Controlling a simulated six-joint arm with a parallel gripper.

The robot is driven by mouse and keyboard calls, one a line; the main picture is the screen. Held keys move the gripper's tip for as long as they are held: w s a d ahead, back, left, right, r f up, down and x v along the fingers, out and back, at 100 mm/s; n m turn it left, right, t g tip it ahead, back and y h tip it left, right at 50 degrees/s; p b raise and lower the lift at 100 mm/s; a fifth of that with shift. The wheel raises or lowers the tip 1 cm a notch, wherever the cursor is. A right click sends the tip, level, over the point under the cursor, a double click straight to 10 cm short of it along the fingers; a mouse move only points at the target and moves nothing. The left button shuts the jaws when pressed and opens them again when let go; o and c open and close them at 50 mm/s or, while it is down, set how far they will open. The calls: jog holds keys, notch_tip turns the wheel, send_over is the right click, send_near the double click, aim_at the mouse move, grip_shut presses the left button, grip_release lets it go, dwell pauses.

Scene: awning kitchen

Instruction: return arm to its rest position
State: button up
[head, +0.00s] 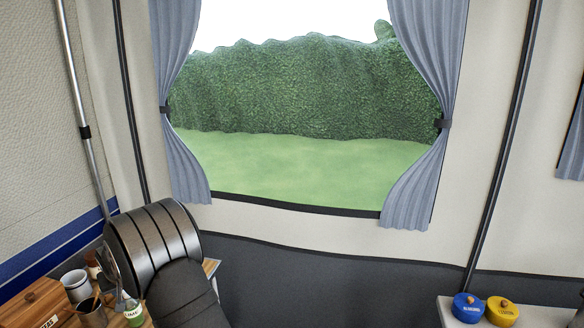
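A dark, ribbed part of my arm (155,248) rises from the bottom edge in the head view, left of the middle. It stands in front of the wooden table and hides part of it. My gripper cannot be made out in this view, so its fingers and anything between them are not shown.
A blue pot (467,308) and a yellow pot (502,312) stand far right. The space between looks open.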

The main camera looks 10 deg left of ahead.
jog(key=x, duration=0.5)
jog(key=shift+a+f, duration=0.1)
jog(key=shift+f, duration=0.1)
jog(key=shift+w, duration=0.1)
jog(key=shift+r, duration=0.85)
jog(key=shift+f, duration=0.1)
